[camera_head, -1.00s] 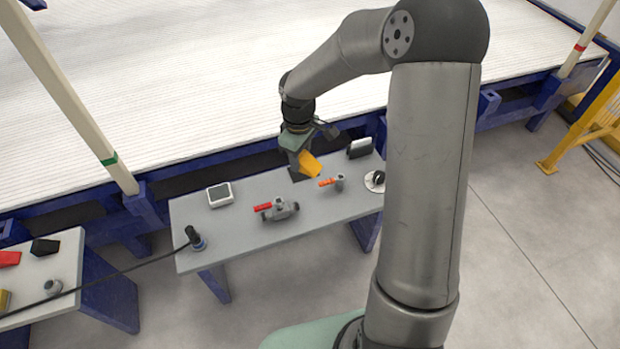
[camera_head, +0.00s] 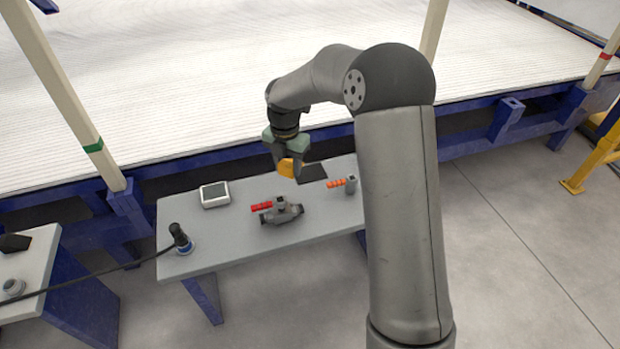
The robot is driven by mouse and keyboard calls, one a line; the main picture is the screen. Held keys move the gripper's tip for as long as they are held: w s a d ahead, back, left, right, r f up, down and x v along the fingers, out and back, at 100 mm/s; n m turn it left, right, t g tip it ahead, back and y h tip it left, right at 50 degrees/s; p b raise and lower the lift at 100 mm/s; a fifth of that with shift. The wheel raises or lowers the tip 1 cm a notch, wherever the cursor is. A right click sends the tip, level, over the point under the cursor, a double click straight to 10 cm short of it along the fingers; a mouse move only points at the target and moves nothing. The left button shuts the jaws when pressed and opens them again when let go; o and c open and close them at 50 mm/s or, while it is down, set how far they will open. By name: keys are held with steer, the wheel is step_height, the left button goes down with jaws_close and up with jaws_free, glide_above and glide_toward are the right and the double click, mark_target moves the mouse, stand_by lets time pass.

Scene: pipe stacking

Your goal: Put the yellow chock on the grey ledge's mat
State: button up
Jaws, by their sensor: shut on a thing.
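The yellow chock (camera_head: 286,168) is in my gripper (camera_head: 289,160), which is shut on it. The fingers hide part of the chock. The black mat (camera_head: 314,172) lies flat on the grey ledge (camera_head: 222,237), toward its back edge. The chock shows just left of the mat in the picture, in front of the back part of the ledge. It looks held above the surface, but I cannot tell its exact height.
A valve with a red handle (camera_head: 281,211) stands at the ledge's middle. A white-framed device (camera_head: 215,194) and a black-and-blue tool with a cable (camera_head: 181,239) are left. A grey fitting with an orange handle (camera_head: 350,185) is right. A white ribbed bed (camera_head: 200,90) is behind.

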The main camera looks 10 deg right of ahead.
steer(key=b, duration=0.2)
glide_above(310, 184)
steer(key=f, duration=0.7)
steer(key=shift+s+a, duration=0.15)
steer(key=shift+a, duration=0.1)
steer(key=shift+d+f+b, duration=0.15)
steer(key=shift+f+b, duration=0.15)
steer(key=shift+f, duration=0.6)
steer(key=shift+d+f+b, duration=0.15)
steer(key=shift+f+b, duration=0.15)
steer(key=shift+f, duration=0.6)
steer(key=shift+f, duration=0.2)
steer(key=o, duration=1)
steer(key=shift+r, duration=0.1)
